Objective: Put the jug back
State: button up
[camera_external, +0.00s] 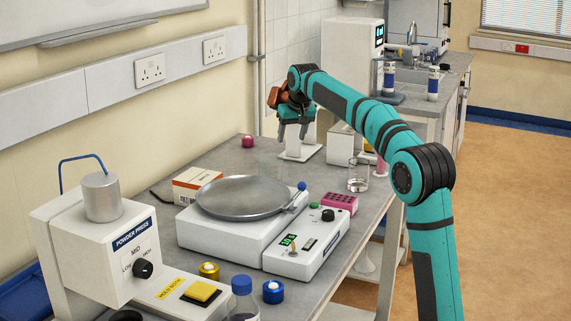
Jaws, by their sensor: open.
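A clear glass vessel (358,178), which looks like the jug, stands upright on the grey bench near its right edge. It looks empty; I cannot make out a handle or spout. My gripper (292,138) hangs above the bench to the left of the vessel, fingers pointing down. It is open, with nothing visible between its fingers. The gripper and vessel are clearly apart. A white stand with a flat base (301,153) is right behind the gripper and partly hidden by it.
A white hotplate-like unit with a round metal pan (242,197) fills the middle of the bench. A pink rack (340,203) lies between it and the vessel. A carton (196,185), a pink-red knob (248,141) and the powder press (105,250) are to the left.

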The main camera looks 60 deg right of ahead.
jog(key=s+a+r+n+t, duration=0.1)
jog(key=s+a+r+t, duration=0.15)
jog(key=a, duration=0.75)
jog(key=s+a+r+n+t+h, duration=0.15)
jog(key=s+a+r, duration=0.25)
jog(key=a, duration=0.7)
jog(key=s+a+r+n+t+y, duration=0.1)
jog(key=s+a+r+n+t, duration=0.15)
jog(key=a, duration=0.75)
jog(key=s+a+f+n+t+y, duration=0.1)
jog(key=s+a+f+t, duration=0.2)
jog(key=s+a, duration=0.7)
jog(key=s+a+f+n+t+y, duration=0.2)
jog(key=s+a+f+t, duration=0.1)
jog(key=s+a, duration=0.8)
jog(key=s+t, duration=0.1)
jog(key=s, duration=0.2)
jog(key=shift+s+f, duration=0.25)
jog(key=shift+s, duration=0.05)
